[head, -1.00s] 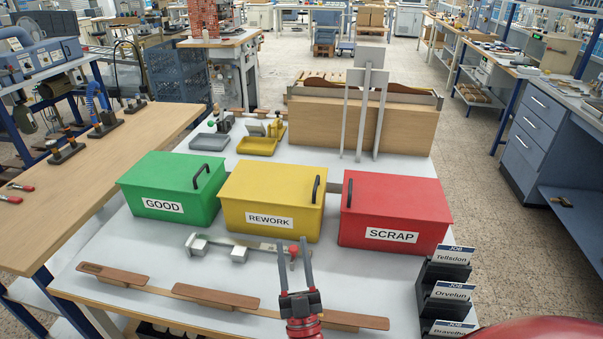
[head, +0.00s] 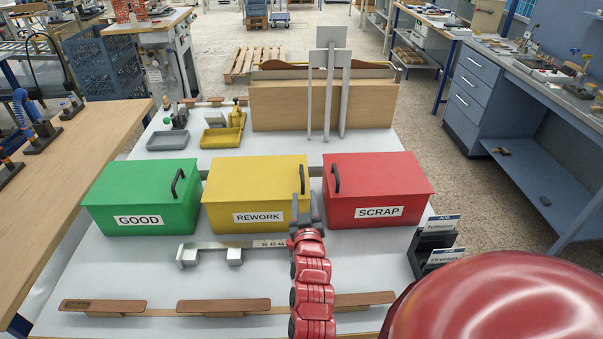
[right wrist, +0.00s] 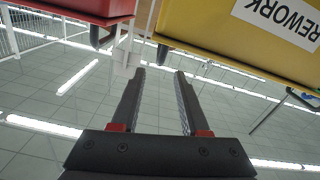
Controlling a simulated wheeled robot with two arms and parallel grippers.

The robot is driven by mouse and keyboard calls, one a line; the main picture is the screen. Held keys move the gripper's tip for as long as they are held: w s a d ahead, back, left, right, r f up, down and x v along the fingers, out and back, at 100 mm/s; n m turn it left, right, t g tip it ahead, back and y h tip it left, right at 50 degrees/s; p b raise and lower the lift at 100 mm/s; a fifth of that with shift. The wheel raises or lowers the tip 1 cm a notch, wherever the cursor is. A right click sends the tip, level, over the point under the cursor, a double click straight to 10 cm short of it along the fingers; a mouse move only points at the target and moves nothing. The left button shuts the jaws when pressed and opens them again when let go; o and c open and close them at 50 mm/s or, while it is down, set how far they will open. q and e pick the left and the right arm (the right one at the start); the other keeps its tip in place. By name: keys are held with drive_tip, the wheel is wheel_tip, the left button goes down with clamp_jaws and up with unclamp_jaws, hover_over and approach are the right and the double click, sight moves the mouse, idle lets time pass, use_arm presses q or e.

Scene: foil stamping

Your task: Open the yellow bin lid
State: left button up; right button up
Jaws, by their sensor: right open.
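The yellow REWORK bin (head: 230,195) stands on the white table between the green and red bins, its lid shut. Its black handle (head: 302,180) is at the lid's right side. My right gripper (head: 307,203) is open and empty beside the bin's right front corner, close to the handle. In the right wrist view the open fingers (right wrist: 160,75) point toward the dark handle end (right wrist: 161,54) by the yellow bin (right wrist: 225,30), with no contact seen. My left gripper is out of view.
The green GOOD bin (head: 140,195) is on the left and the red SCRAP bin (head: 375,190) close on the right of my gripper. A metal gauge bar (head: 235,246) lies in front. Job card holders (head: 435,250) stand front right.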

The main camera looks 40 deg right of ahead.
sight(303, 181)
drive_tip(key=p+x, duration=0.2)
drive_tip(key=x, duration=0.7)
drive_tip(key=shift+w+d+r, duration=0.1)
drive_tip(key=shift+d, duration=0.05)
drive_tip(key=shift+w+d, duration=0.15)
drive_tip(key=shift+w, duration=0.15)
clamp_jaws()
idle(0.9)
